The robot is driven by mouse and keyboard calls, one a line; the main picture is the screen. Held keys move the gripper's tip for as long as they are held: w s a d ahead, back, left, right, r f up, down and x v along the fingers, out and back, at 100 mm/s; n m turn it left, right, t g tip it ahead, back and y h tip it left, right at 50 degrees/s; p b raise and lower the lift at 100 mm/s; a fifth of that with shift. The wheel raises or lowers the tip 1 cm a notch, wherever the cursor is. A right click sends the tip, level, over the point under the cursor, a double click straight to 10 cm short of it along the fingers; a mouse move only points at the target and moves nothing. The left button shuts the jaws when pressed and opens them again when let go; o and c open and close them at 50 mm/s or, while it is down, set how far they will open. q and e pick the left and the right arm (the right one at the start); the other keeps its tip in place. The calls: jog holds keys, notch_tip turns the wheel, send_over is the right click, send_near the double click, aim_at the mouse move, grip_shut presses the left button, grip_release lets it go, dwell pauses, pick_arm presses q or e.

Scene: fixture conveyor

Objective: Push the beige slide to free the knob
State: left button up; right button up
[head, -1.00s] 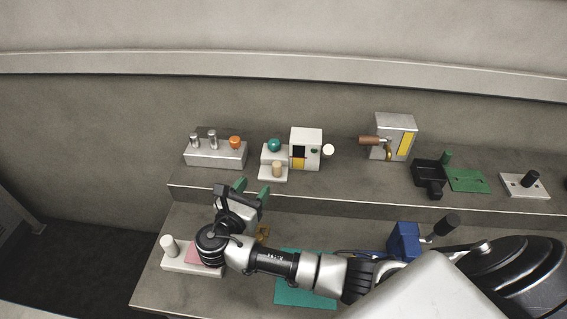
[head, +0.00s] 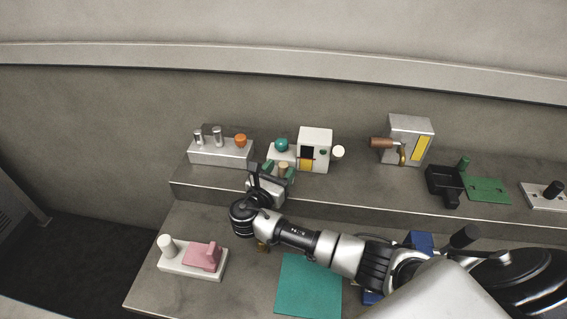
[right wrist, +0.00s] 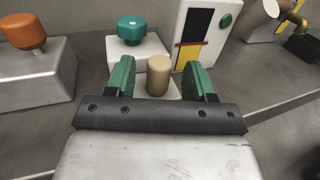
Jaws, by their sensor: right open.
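The beige slide (right wrist: 158,76) is an upright peg on a low white base, in front of the teal knob (right wrist: 131,30). The knob sits on a white block behind the slide and shows in the head view (head: 281,145). My right gripper (right wrist: 160,78) is open, with one green finger on each side of the beige peg. There seems to be a gap on both sides, and I cannot tell if either finger touches it. In the head view the gripper partly hides the slide and its base. My left gripper is not in view.
A white box with a yellow panel (head: 315,145) stands right of the knob. A grey box with a brown handle (head: 410,140) is further right. On the lower level are a pink block (head: 203,256) and a teal mat (head: 308,286).

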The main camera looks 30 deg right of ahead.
jog(key=shift+x, duration=1.1)
